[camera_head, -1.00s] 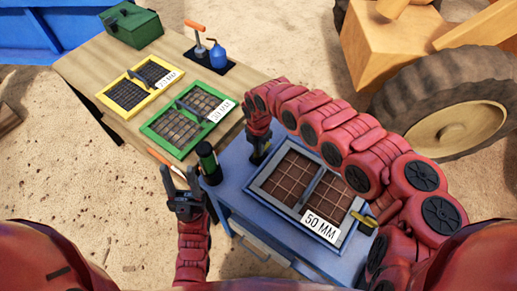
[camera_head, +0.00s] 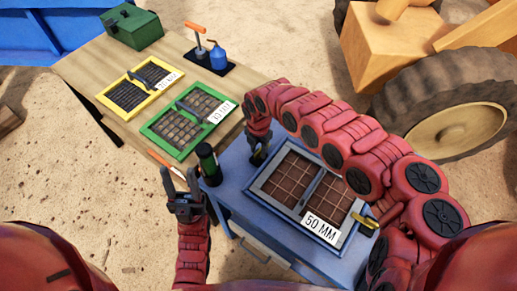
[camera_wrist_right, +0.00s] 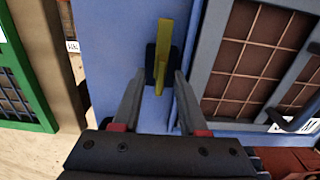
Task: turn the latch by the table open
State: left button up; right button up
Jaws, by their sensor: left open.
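The latch by the table is a yellow bar on a dark base (camera_wrist_right: 160,58) on the blue machine top, beside the wooden table; in the head view my right gripper largely hides it. My right gripper (camera_wrist_right: 158,76) is open. Its fingertips stand on either side of the latch's near end, with gaps visible on both sides in the wrist view. In the head view my right gripper (camera_head: 259,157) points down at the machine's left edge. A second yellow latch (camera_head: 365,220) is at the machine's right.
The wooden table (camera_head: 85,70) holds a yellow-framed grate (camera_head: 128,95), a green-framed grate (camera_head: 165,140) and a green box (camera_head: 133,27).

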jog(key=r, duration=0.5)
jog(key=shift+w+b, duration=0.2)
jog(key=shift+b, duration=0.15)
notch_tip(320, 180, up, 4)
jog(key=p, duration=0.1)
notch_tip(320, 180, up, 8)
jog(key=r+p, duration=0.1)
jog(key=p, duration=0.5)
send_over(259, 150)
jog(key=shift+s+a+f, duration=0.1)
jog(key=shift+s+f, duration=0.1)
jog(key=shift+f, duration=0.05)
